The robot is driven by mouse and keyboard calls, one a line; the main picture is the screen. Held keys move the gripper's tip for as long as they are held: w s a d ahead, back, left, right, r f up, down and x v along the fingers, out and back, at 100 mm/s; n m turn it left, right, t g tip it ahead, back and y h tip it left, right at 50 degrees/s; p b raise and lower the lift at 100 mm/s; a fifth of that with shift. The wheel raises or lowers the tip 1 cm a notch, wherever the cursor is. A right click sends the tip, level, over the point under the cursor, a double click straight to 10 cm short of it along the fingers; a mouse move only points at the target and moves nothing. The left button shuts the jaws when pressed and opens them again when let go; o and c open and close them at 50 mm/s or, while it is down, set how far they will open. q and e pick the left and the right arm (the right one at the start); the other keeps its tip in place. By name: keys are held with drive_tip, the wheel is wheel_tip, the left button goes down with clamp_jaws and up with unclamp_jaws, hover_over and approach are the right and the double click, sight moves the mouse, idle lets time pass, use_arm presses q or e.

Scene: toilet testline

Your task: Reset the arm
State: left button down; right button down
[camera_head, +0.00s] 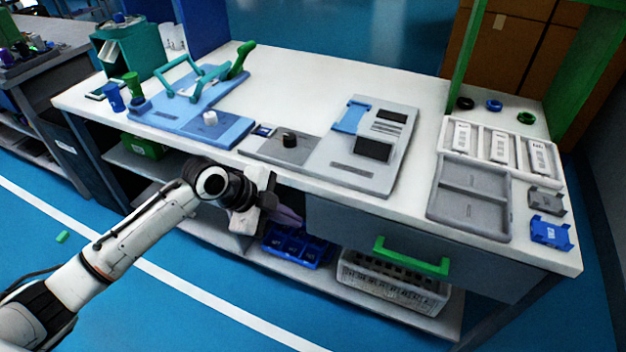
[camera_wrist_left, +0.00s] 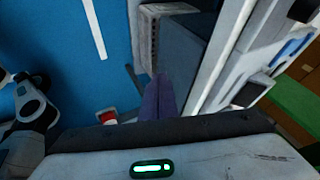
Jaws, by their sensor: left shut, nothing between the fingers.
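My left arm comes in from the lower left in the head view. Its gripper (camera_head: 288,216) is in front of the workbench's front edge, below the tabletop level, beside the dark drawer front. In the left wrist view the purple-grey fingers (camera_wrist_left: 158,98) are together with nothing between them. The gripper touches no object that I can make out. My right gripper is not in either view.
The white workbench (camera_head: 300,75) carries a blue fixture (camera_head: 190,120), a grey panel (camera_head: 365,170) and a grey tray (camera_head: 470,200). A green drawer handle (camera_head: 411,257) sticks out in front. Blue bins (camera_head: 297,247) and a white basket (camera_head: 390,285) stand on the lower shelf. The blue floor ahead is open.

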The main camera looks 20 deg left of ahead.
use_arm(q)
drive_tip(key=s+d+f+n+t, duration=0.2)
drive_tip(key=s+d+f+n, duration=0.2)
drive_tip(key=s+f+n, duration=0.55)
drive_tip(key=s+a+f+n+y, duration=0.1)
drive_tip(key=s+f+n, duration=0.2)
drive_tip(key=s, duration=0.4)
drive_tip(key=s+a+f+n+t+y, duration=0.1)
drive_tip(key=s+f+n+y, duration=0.1)
drive_tip(key=s, duration=0.5)
drive_tip(key=shift+f+n, duration=0.5)
drive_tip(key=shift+n, duration=0.35)
drive_tip(key=shift+a, duration=0.1)
